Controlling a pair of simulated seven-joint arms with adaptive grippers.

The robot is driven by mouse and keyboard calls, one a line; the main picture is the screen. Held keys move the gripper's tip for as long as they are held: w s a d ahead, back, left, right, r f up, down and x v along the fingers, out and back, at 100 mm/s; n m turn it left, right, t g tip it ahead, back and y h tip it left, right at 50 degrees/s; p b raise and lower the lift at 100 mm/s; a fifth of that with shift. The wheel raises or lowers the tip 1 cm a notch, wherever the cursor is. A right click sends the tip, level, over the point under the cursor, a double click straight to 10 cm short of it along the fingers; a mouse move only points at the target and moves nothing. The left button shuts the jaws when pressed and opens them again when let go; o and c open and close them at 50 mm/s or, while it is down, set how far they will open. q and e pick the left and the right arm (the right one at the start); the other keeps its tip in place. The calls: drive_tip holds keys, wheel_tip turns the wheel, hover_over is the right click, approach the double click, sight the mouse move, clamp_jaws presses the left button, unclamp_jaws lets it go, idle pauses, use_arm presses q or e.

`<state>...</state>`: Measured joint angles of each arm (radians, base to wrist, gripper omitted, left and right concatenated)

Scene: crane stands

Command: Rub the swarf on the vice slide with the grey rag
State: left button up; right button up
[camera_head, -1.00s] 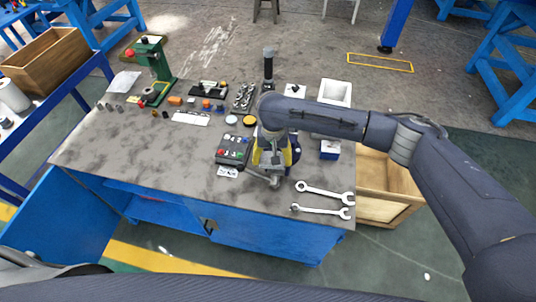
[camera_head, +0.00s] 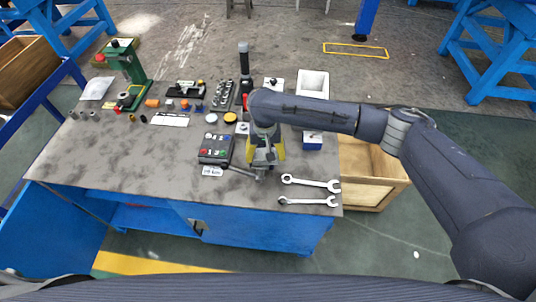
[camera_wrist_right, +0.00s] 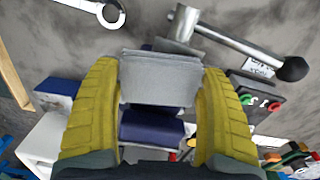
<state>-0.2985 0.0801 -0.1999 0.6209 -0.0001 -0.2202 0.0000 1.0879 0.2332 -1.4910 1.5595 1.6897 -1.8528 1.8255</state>
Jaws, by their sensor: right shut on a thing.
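My right gripper (camera_head: 265,152) points down over the vice near the front edge of the bench, its yellow fingers showing. In the right wrist view the two fingers (camera_wrist_right: 158,110) are on either side of a grey, flat-looking piece, which appears to be the grey rag (camera_wrist_right: 160,80), and are shut on it. The dark blue vice (camera_wrist_right: 150,128) is partly hidden behind the rag. Its steel handle with a black knob (camera_wrist_right: 291,68) sticks out to the side. I cannot make out swarf or clear contact on the slide. My left gripper is not in view.
Two wrenches (camera_head: 311,183) lie right of the vice; a button box (camera_head: 215,147) stands left of it. A small blue box (camera_head: 312,140) and white tray (camera_head: 314,83) are behind right. A wooden crate (camera_head: 365,195) stands beside the bench (camera_head: 90,160).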

drive_tip(key=shift+w+a, duration=0.2)
drive_tip(key=shift+a, duration=2.15)
drive_tip(key=shift+a+r, duration=0.1)
drive_tip(key=shift+r, duration=0.15)
wheel_tip(320, 180, up, 8)
drive_tip(key=shift+f, duration=0.2)
